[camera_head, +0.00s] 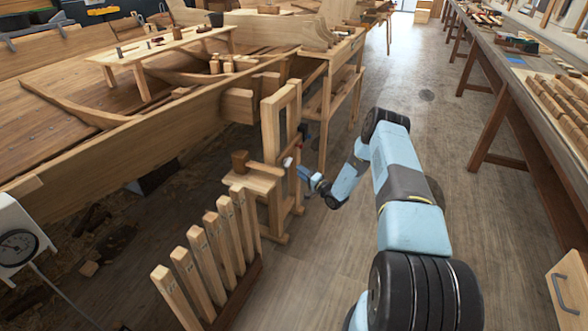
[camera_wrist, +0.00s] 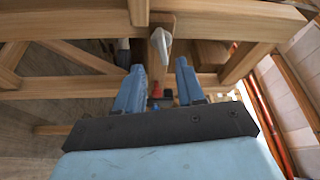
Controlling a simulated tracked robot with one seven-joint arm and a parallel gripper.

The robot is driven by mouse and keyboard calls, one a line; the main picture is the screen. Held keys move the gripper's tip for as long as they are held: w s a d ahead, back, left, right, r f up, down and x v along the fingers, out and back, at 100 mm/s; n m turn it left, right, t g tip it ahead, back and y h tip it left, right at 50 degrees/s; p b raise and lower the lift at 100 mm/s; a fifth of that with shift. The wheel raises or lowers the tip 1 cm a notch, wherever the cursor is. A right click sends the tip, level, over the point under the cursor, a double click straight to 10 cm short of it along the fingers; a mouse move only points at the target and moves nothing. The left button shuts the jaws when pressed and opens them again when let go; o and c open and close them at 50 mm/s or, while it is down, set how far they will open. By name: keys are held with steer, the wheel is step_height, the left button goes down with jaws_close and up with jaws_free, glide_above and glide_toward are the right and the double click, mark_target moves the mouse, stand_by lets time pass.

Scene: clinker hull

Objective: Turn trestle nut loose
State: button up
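The wooden trestle (camera_head: 270,140) stands upright beside the hull, left of my arm in the head view. A small pale grey nut (camera_head: 288,161) shows on the side of the trestle that faces my gripper (camera_head: 305,173). In the wrist view the nut (camera_wrist: 161,43) looks like a grey metal wing, tilted, on a wooden post of the trestle (camera_wrist: 160,72). My gripper (camera_wrist: 157,68) is open, its two blue fingers spread apart. The nut appears just beyond the fingertips, roughly in line with the gap. I cannot tell how far ahead it is, but nothing is held.
A rack of upright wooden slats (camera_head: 213,253) stands in front of the trestle. The clinker hull (camera_head: 110,150) fills the left. A long workbench (camera_head: 520,95) runs along the right.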

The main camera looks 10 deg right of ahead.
steer(key=v, duration=0.7)
steer(key=shift+f, duration=0.2)
steer(key=shift+d, duration=0.1)
